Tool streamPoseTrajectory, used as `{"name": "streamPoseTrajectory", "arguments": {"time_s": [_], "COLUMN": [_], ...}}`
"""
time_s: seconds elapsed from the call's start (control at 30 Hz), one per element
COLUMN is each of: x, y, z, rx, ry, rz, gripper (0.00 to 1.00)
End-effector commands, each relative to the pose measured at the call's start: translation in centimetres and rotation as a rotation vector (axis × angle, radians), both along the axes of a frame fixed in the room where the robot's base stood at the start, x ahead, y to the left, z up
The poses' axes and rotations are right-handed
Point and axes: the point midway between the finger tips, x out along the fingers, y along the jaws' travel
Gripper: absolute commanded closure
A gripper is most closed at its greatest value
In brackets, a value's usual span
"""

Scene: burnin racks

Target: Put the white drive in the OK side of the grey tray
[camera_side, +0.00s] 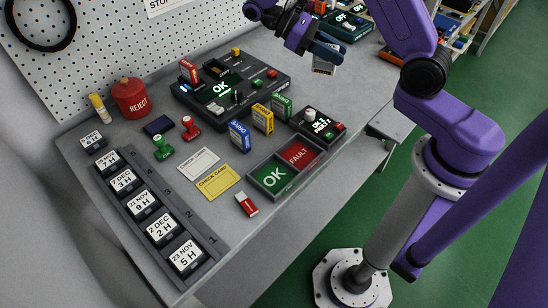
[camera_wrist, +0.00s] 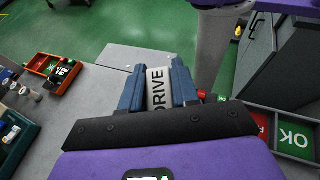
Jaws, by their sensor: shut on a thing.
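The white drive (camera_wrist: 158,90), marked DRIVE, is between the blue fingers of my gripper (camera_wrist: 158,86) in the wrist view. In the side view my gripper (camera_side: 326,50) holds the drive (camera_side: 323,69) in the air at the top, to the right of the black OK station. The grey tray (camera_side: 250,181) lies near the front edge of the bench, below and left of my gripper, with a green OK side (camera_side: 273,178) and a red FAULT side (camera_side: 299,155). Both sides look empty. The tray's OK side also shows at the right of the wrist view (camera_wrist: 296,137).
Blue (camera_side: 239,135), yellow (camera_side: 263,119) and green (camera_side: 282,106) drives stand behind the tray. A small black box with buttons (camera_side: 319,127) is right of them. A red-and-white item (camera_side: 247,204) lies left of the tray. The black station (camera_side: 184,98) holds a red drive (camera_side: 189,71).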

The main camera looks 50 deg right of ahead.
Motion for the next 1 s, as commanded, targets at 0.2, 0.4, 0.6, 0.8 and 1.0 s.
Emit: {"name": "streamPoseTrajectory", "arguments": {"time_s": [0.2, 0.4, 0.6, 0.8, 1.0], "x": [-3.1, -5.5, -6.9, -7.2, -6.7], "y": [4.1, 9.0, 14.5, 19.8, 23.0], "z": [-0.2, 0.5, 2.3, 5.2, 7.6], "rx": [0.001, 0.000, 0.001, 0.003, 0.005], "ry": [0.000, -0.003, -0.006, -0.009, -0.008], "rz": [-0.379, -0.710, -1.021, -1.288, -1.447], "gripper": [1.00, 1.00, 1.00, 1.00, 1.00]}}
